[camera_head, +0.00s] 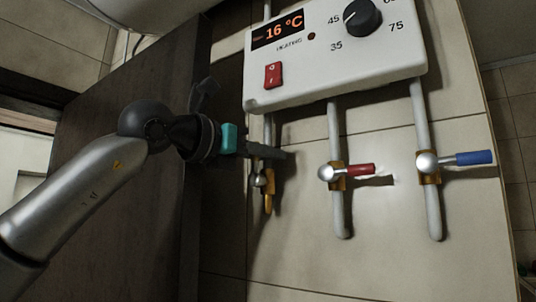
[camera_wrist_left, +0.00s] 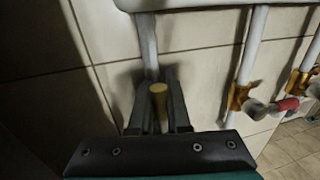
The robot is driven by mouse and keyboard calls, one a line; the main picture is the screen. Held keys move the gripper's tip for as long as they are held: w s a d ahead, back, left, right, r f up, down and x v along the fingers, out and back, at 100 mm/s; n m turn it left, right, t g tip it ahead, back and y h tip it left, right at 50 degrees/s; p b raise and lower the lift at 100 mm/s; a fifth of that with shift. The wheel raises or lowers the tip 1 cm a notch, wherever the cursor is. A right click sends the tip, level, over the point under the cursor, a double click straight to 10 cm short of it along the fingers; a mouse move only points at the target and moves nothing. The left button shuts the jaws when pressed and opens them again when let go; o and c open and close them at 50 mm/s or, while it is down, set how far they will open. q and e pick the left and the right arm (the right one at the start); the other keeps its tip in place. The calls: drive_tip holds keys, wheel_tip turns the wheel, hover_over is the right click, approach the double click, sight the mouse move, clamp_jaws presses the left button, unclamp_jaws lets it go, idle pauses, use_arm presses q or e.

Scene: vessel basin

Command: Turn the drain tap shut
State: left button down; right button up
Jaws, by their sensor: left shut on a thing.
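The drain tap, the leftmost one with a yellow handle (camera_head: 269,188), is on a thin pipe below the heater. A silver knob shows beside the yellow part. My left gripper (camera_head: 280,154) comes in from the left at the upper part of this tap and hides some of it. In the left wrist view the yellow handle (camera_wrist_left: 158,94) stands between the two fingers of my left gripper (camera_wrist_left: 156,78), which is shut on it. My right gripper is in neither view.
A white heater (camera_head: 340,50) with a display reading 16 °C, a red switch and a black dial hangs above. A red-handled tap (camera_head: 360,169) and a blue-handled tap (camera_head: 473,158) are to the right, handles pointing right. A dark panel (camera_head: 110,190) stands left.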

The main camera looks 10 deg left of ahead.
sight(300, 190)
use_arm(q)
drive_tip(key=shift+d, duration=0.1)
drive_tip(key=m, duration=0.1)
drive_tip(key=d+m, duration=0.1)
drive_tip(key=m, duration=0.2)
drive_tip(key=shift+s+d+f+m+g+y+p, duration=0.25)
drive_tip(key=shift+s+d+m+g+y+p, duration=0.05)
drive_tip(key=shift+s+p, duration=0.05)
drive_tip(key=m, duration=0.1)
drive_tip(key=d+f+m, duration=0.1)
drive_tip(key=m+y, duration=0.1)
drive_tip(key=m, duration=0.1)
drive_tip(key=shift+s+d+f, duration=0.15)
drive_tip(key=shift+s, duration=0.1)
drive_tip(key=f+m, duration=0.1)
drive_tip(key=m, duration=0.1)
drive_tip(key=m+y, duration=0.1)
drive_tip(key=shift+s+d+f+m, duration=0.15)
drive_tip(key=shift+d+f+m, duration=0.25)
drive_tip(key=shift+f+m+y+b, duration=0.25)
drive_tip(key=shift+f+m, duration=0.2)
drive_tip(key=shift+m, duration=0.4)
drive_tip(key=shift+f+m+y+b, duration=0.1)
drive_tip(key=shift+f+m+y, duration=0.3)
drive_tip(key=shift+m, duration=0.45)
drive_tip(key=shift+f, duration=0.15)
drive_tip(key=c, duration=0.9)
unclamp_jaws()
